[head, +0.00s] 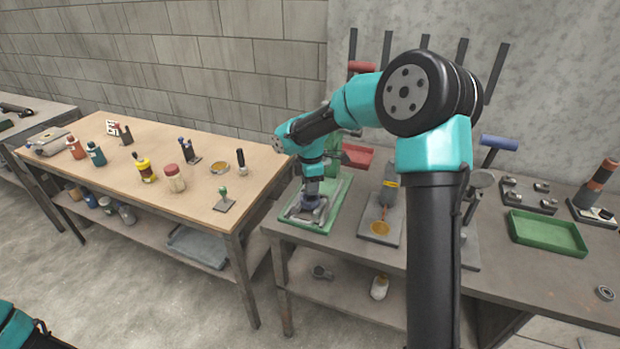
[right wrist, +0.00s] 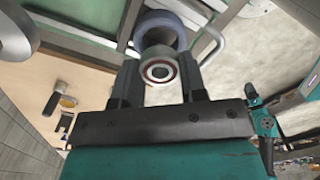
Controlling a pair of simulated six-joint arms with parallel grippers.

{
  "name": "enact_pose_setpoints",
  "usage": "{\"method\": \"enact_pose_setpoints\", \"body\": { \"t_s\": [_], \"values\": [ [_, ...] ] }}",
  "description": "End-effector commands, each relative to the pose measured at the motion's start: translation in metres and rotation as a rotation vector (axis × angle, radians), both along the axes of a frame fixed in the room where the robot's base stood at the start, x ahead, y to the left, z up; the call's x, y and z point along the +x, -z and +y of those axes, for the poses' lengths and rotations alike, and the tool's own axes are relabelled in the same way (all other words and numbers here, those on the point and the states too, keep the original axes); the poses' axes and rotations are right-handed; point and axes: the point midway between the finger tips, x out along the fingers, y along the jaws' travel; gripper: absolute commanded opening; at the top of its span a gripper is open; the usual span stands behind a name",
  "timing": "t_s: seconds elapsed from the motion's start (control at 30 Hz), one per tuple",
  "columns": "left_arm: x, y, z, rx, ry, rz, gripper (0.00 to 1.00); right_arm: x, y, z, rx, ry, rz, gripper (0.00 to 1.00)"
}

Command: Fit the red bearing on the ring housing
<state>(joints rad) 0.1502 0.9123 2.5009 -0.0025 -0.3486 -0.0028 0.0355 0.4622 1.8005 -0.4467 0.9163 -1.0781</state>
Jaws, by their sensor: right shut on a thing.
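The red bearing (right wrist: 160,70), a small metal ring with a red band around its centre, sits between the two fingers of my right gripper (right wrist: 159,86) in the right wrist view. The gripper is shut on it. The ring housing (right wrist: 163,22), a thick grey-blue ring, shows just beyond the bearing, which overlaps its near edge in the picture. I cannot tell whether they touch. In the head view my right gripper (head: 311,203) is low over a grey fixture on a green base (head: 342,197); the bearing is hidden there. My left gripper is out of view.
A green tray (head: 548,233) and a loose grey ring (head: 605,293) are farther right. Bottles and small tools stand on the wooden table (head: 120,185) at left, across a gap.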

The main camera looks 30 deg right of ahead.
Motion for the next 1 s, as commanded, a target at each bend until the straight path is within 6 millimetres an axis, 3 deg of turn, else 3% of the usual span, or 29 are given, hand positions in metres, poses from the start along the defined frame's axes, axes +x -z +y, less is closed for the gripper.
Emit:
{"method": "enact_pose_setpoints", "body": {
  "t_s": [0.27, 1.0],
  "values": [
    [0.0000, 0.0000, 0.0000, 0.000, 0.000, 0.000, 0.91, -0.0001, 0.0117, 0.0002, 0.000, 0.000, 0.001, 0.14],
    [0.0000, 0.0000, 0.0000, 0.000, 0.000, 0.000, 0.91, 0.0000, 0.0119, -0.0006, 0.000, 0.000, 0.000, 0.14]
  ]
}}
